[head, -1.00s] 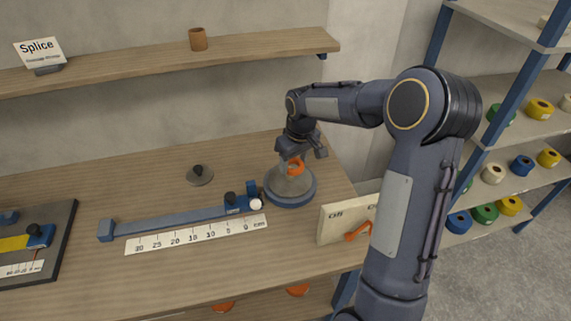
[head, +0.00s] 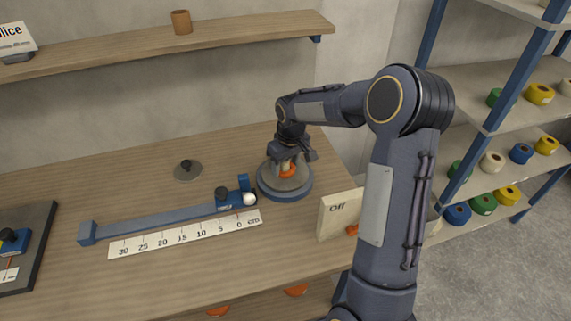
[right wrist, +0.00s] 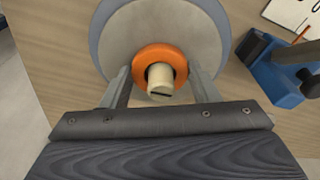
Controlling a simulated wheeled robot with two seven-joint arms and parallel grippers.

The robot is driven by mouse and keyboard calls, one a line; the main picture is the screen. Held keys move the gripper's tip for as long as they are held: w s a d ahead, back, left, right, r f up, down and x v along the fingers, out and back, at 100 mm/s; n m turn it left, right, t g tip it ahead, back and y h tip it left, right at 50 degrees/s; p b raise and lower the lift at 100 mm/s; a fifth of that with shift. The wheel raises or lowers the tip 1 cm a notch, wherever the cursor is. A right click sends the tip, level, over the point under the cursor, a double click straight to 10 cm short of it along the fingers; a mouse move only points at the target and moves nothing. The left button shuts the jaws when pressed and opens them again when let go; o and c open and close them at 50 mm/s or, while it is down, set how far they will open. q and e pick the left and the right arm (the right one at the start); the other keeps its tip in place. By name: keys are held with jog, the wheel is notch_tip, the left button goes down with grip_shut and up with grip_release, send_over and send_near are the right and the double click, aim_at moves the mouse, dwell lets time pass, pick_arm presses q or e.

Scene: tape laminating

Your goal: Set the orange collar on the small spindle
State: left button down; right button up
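The orange collar (head: 287,171) sits low around the pale small spindle (right wrist: 160,80), at the middle of a grey disc on a round blue base (head: 289,195). In the right wrist view the collar (right wrist: 147,58) rings the spindle, whose slotted top sticks out through it. My right gripper (head: 288,167) is over the base, pointing down, with a finger on each side of the collar. In the right wrist view its fingers (right wrist: 160,75) stand apart, with the collar between them; whether they touch it is hard to tell. My left gripper is not in view.
A blue measuring bar (head: 160,219) with a white knob and a ruler strip (head: 185,235) lie left of the base. A grey disc with a black knob (head: 188,170) lies behind the bar. An "Off" box (head: 341,212) stands front right. Shelves of tape rolls are at right.

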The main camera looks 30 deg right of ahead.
aim_at(290, 172)
jog(key=o, duration=0.4)
jog(key=shift+s, duration=0.1)
jog(key=shift+c, duration=0.2)
notch_tip(290, 172, up, 12)
jog(key=s, duration=0.2)
jog(key=s+a+r+m+t+y, duration=0.1)
jog(key=s+a+r, duration=0.1)
jog(key=s, duration=0.5)
jog(key=s+a+r+m+t+y, duration=0.1)
jog(key=s+a+r, duration=0.15)
jog(key=s, duration=0.45)
jog(key=s+a+f+t, duration=0.1)
jog(key=s+a+f, duration=0.1)
jog(key=s, duration=0.4)
jog(key=s+a+f+m+y, duration=0.1)
jog(key=s+a+f, duration=0.2)
jog(key=s+a, duration=0.2)
jog(key=shift+s+f+m+t+y, duration=0.3)
jog(key=shift+s+f+t, duration=0.1)
jog(key=shift+s, duration=0.45)
jog(key=shift+a, duration=0.1)
